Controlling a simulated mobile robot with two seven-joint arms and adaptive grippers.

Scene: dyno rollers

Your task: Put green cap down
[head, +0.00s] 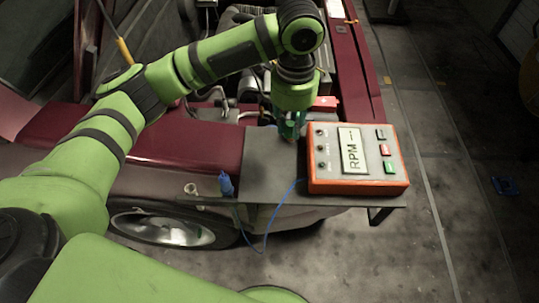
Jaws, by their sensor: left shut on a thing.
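My left gripper (289,130) points down just above the grey shelf (258,160), beside the left edge of the RPM box. It is shut on the green cap, a small thing that is mostly hidden by the fingers and hard to make out. I cannot tell whether the cap touches the shelf. My right gripper is not in view.
The orange and grey RPM box (356,158) with coloured buttons fills the right of the shelf. A blue connector (226,184) with a blue cable is at the front left edge. The dark red car (185,138) with an open engine bay lies behind.

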